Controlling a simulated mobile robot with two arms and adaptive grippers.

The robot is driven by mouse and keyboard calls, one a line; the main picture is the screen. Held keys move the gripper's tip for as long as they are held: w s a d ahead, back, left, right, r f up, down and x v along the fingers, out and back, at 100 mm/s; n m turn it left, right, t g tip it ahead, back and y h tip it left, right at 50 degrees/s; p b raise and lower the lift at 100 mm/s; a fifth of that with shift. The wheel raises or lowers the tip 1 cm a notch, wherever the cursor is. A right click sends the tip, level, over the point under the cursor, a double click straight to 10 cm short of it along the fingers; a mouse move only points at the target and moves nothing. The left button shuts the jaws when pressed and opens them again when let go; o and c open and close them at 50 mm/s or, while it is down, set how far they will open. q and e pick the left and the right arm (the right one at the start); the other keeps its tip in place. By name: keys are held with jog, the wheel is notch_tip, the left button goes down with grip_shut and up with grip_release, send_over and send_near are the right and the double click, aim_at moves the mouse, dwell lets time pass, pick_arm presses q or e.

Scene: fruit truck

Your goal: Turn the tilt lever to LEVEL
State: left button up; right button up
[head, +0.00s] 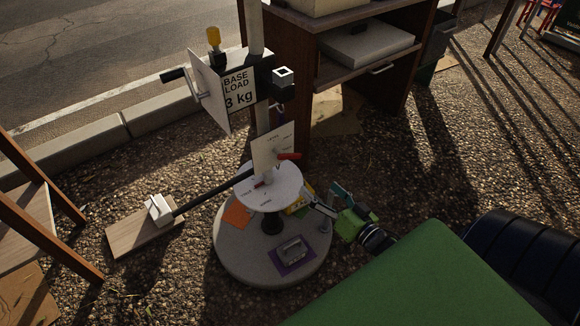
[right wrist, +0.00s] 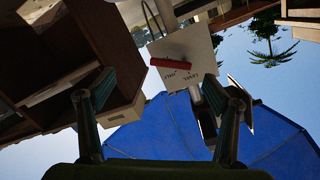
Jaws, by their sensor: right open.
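The tilt lever (head: 289,156) is a short red handle on an upright white label panel (head: 268,150) above a round white disc on a post. In the right wrist view the lever (right wrist: 180,60) lies nearly level across the panel (right wrist: 190,45), with a word like LEVEL below it. My right gripper (head: 322,194) is below and to the right of the lever in the head view. Its two fingers (right wrist: 158,92) are spread apart, with nothing between them, and the lever is ahead, apart from them. My left gripper is not in view.
A round base (head: 232,258) carries the post and several small items. A black bar runs left to a white block (head: 159,209) over a wooden board (head: 125,236). A BASE LOAD sign (head: 238,88) hangs above.

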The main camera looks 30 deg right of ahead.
aim_at(292, 156)
jog(key=shift+t+y, duration=0.4)
jog(key=shift+t, duration=0.1)
jog(key=w+r, duration=0.1)
jog(key=w, duration=0.2)
jog(key=w+r+b, duration=0.1)
jog(key=w, duration=0.2)
jog(key=w+a+r+b, duration=0.1)
jog(key=w, duration=0.4)
jog(key=w+b, duration=0.1)
jog(key=w, duration=0.2)
jog(key=shift+w+a, duration=0.2)
jog(key=shift+w, duration=0.05)
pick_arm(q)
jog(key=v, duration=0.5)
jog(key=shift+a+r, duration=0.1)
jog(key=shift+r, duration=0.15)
pick_arm(e)
jog(key=c, duration=1.7)
